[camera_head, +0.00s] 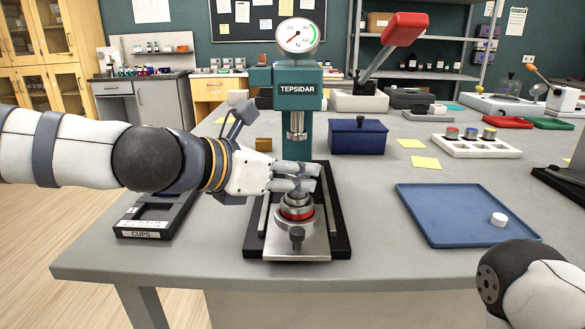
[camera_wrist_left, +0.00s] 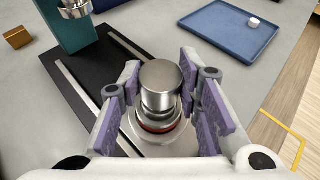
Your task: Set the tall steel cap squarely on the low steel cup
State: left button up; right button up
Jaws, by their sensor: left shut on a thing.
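The tall steel cap is a shiny cylinder, clearest in the left wrist view (camera_wrist_left: 160,84), between the purple-padded fingers. My left gripper (camera_head: 304,178) is shut on it, above the sliding steel plate of the press; it also shows in the left wrist view (camera_wrist_left: 163,95). The low steel cup (camera_head: 297,222), with a red ring, is on the plate just below the fingers. In the wrist view, the cap appears over the cup and hides most of it. I cannot tell whether they touch or whether the cap is fully square. My right gripper is out of view.
A black CUPS tray (camera_head: 150,218) lies left. A blue tray (camera_head: 455,210) with a white piece (camera_head: 498,219) lies right. A dark blue box (camera_head: 357,137) stands behind. Bare table separates plate and blue tray.

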pick_arm(q)
jog(key=shift+f, duration=0.55)
jog(key=o, duration=1.2)
jog(key=shift+a+r, duration=0.1)
jog(key=v, duration=1.2)
